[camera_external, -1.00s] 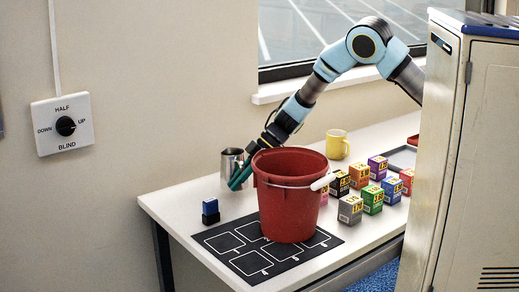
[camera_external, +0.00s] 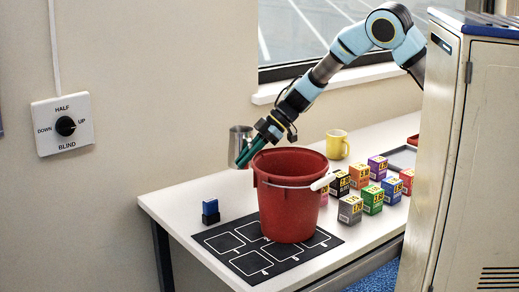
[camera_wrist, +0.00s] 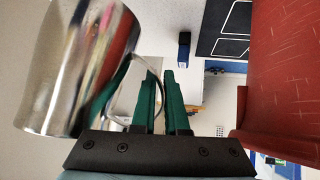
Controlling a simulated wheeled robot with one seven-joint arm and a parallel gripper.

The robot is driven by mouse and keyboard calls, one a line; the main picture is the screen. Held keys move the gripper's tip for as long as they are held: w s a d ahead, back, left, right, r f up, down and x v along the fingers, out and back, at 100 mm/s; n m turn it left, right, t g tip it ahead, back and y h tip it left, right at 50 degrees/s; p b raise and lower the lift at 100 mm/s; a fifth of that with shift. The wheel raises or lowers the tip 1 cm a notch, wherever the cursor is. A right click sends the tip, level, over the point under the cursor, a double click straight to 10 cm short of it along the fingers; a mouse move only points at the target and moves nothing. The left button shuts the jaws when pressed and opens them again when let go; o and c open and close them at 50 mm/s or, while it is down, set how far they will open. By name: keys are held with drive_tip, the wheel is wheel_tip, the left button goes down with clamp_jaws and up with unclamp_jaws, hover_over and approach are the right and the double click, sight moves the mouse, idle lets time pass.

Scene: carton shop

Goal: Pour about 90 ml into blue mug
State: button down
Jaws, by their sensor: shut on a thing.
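A shiny metal pitcher (camera_external: 240,141) is held up above the back of the white table, left of the red bucket. My gripper (camera_external: 245,158) has green fingers and is shut on the pitcher's handle. In the wrist view the pitcher (camera_wrist: 75,65) fills the left side, and its thin handle runs to the green fingertips (camera_wrist: 160,78). The pitcher looks about upright in the outside view; its contents are not visible. No blue mug shows in either view. The only mug visible is yellow (camera_external: 337,145), standing at the back of the table behind the bucket.
A large red bucket (camera_external: 288,205) stands on a black mat (camera_external: 255,266) with white outlines, close to my gripper. A small blue-and-black block (camera_external: 210,211) lies at left.

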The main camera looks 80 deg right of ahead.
drive_tip(key=s+b, duration=0.1)
drive_tip(key=s, duration=0.5)
drive_tip(key=s+m+h+b, duration=0.1)
drive_tip(key=s, duration=0.5)
drive_tip(key=s+f+m+h+b, duration=0.1)
drive_tip(key=s, duration=0.4)
drive_tip(key=shift+s+d+f+t, duration=0.1)
drive_tip(key=shift+s+d+t, duration=0.2)
drive_tip(key=shift+s+t, duration=0.1)
drive_tip(key=shift+w+r+p, duration=0.1)
drive_tip(key=shift+r+p, duration=0.1)
drive_tip(key=shift+p, duration=0.1)
drive_tip(key=w+d+r+m+g+y+p, duration=0.1)
drive_tip(key=w+d+r+m+y+p, duration=0.1)
drive_tip(key=d+r+m+y+p, duration=0.3)
drive_tip(key=shift+d+y, duration=1.1)
drive_tip(key=shift+y, duration=0.7)
